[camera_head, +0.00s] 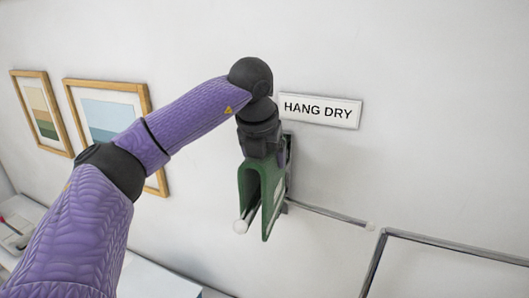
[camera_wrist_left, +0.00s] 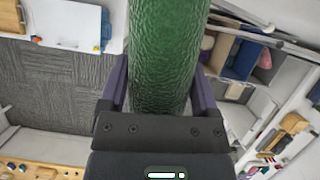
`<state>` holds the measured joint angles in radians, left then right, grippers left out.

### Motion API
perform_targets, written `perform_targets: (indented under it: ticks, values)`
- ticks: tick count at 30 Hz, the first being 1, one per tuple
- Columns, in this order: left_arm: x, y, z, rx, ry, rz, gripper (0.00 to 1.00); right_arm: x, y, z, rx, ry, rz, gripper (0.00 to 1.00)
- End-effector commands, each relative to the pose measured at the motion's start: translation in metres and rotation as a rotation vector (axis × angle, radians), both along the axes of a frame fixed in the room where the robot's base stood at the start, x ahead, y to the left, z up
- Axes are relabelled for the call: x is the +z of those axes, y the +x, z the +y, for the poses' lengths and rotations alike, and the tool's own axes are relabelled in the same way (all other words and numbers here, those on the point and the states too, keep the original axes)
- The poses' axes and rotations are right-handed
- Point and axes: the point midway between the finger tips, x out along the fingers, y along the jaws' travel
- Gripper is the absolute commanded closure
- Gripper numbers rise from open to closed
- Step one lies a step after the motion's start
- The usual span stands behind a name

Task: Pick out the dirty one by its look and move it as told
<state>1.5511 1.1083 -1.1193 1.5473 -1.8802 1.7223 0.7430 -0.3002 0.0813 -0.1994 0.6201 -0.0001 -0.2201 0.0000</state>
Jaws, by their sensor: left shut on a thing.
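A green textured cloth (camera_head: 247,185) hangs folded in an upside-down U beside the wall in the head view. My left gripper (camera_head: 268,152) is shut on it at the top of the fold. In the left wrist view the green cloth (camera_wrist_left: 165,40) fills the space between the two fingers of my left gripper (camera_wrist_left: 160,88). I cannot tell whether the cloth rests on a bar. A white sign (camera_head: 319,111) reading "HANG DRY" is on the wall just right of the gripper. My right gripper is not in view.
A thin rail (camera_head: 325,212) with a pale ball end runs right of the cloth. A dark-edged frame (camera_head: 450,248) is at lower right. Two framed pictures (camera_head: 38,112) (camera_head: 110,115) hang at left. Below, the left wrist view shows grey carpet (camera_wrist_left: 55,85) and shelves of coloured items (camera_wrist_left: 243,58).

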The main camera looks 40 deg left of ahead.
Motion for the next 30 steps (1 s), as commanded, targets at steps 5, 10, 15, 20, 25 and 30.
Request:
perform_targets:
  ticks: [5, 10, 15, 20, 25, 30]
  values:
    - [-0.024, 0.0, 0.0, -0.001, 0.0, 0.001, 1.0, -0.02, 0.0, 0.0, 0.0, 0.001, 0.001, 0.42]
    - [-0.043, 0.0, 0.0, -0.001, -0.001, 0.0, 1.0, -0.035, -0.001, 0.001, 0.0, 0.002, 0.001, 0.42]
    - [-0.056, 0.0, 0.0, 0.0, -0.001, 0.001, 1.0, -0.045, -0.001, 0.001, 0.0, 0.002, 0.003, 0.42]
    - [-0.06, 0.0, 0.0, 0.0, -0.001, 0.0, 1.0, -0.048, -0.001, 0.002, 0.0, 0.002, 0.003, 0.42]
    - [-0.06, 0.0, 0.0, 0.0, 0.0, -0.001, 1.0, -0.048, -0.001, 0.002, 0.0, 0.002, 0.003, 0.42]
    - [-0.059, 0.0, 0.0, 0.0, -0.001, 0.0, 0.08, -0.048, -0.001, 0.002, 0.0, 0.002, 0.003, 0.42]
